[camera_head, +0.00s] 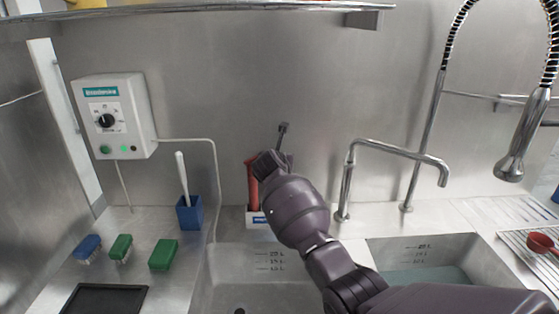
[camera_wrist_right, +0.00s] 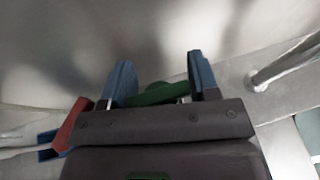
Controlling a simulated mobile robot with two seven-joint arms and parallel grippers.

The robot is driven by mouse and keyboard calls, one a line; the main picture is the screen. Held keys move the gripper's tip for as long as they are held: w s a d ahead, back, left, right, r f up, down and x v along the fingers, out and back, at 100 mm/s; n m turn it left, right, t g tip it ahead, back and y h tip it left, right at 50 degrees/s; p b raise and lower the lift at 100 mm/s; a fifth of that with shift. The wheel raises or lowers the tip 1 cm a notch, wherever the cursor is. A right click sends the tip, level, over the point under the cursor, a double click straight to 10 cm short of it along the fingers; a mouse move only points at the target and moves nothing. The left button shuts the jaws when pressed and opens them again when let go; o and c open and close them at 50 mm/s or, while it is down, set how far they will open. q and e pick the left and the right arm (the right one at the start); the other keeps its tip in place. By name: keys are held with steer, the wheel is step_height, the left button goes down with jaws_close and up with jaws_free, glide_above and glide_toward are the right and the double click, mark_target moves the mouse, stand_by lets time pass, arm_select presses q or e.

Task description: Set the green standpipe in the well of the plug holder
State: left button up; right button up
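The plug holder (camera_head: 257,220) is a low white box with a blue label at the back wall, partly hidden by my right arm. A red standpipe (camera_head: 253,187) stands upright in it. My right gripper (camera_head: 270,160) is at the holder, beside the red pipe. In the right wrist view, its two blue fingers (camera_wrist_right: 162,84) stand apart with the green standpipe (camera_wrist_right: 156,94) filling the gap. Only a short part of the green pipe shows. Its lower end and the holder's well are hidden. My left gripper is not in view.
Sink basins lie left (camera_head: 240,275) and right (camera_head: 425,255) of my arm. A bent tap (camera_head: 347,185) stands close on the right. A blue cup (camera_head: 189,214) with a white-handled brush and several small brushes (camera_head: 121,247) stand left. A shelf (camera_head: 200,9) runs overhead.

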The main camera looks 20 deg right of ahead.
steer(key=shift+r, duration=0.15)
steer(key=p+v, duration=0.1)
steer(key=v, duration=1.1)
steer(key=shift+a, duration=0.1)
